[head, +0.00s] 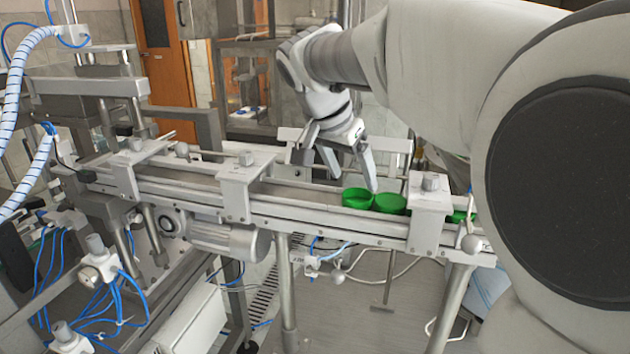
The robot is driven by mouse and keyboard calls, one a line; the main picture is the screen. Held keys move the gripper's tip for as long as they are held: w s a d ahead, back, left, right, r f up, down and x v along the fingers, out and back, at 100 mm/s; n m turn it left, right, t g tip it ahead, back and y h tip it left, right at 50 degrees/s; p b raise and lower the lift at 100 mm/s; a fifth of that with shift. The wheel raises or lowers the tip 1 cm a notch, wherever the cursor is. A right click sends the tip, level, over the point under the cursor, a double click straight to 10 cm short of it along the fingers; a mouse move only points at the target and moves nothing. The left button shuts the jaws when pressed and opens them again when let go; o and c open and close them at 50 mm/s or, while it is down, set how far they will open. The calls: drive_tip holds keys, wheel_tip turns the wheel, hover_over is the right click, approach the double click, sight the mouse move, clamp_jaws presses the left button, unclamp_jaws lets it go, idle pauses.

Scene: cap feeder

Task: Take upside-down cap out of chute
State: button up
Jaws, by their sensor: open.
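Two green caps stand side by side in the metal chute (290,199), towards its right end. The left cap (356,198) shows a hollow, open top, so it is upside down. The right cap (390,203) shows a closed, flat top. More green (459,216) shows further right, past a clamp block, mostly hidden. My gripper (356,184) is open and empty, pointing down just above and behind the caps. Its right finger ends close to the gap between the two caps; its left finger is left of the upside-down cap. I cannot tell whether either finger touches a cap.
Clamp blocks (245,185) bridge the chute to the left, and another (430,205) stands just right of the caps. Low rails edge the chute. The chute between the left block and the caps is clear. A motor (228,241) hangs below.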

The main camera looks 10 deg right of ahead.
sight(357, 196)
drive_tip(key=x, duration=0.3)
drive_tip(key=shift+s+f, duration=0.15)
drive_tip(key=shift+f, duration=0.35)
drive_tip(key=shift+s+d+f, duration=0.1)
drive_tip(key=shift+f, duration=0.45)
drive_tip(key=c, duration=0.8)
drive_tip(key=shift+w+d+f, duration=0.1)
drive_tip(key=shift+w+f, duration=0.05)
drive_tip(key=shift+w, duration=0.1)
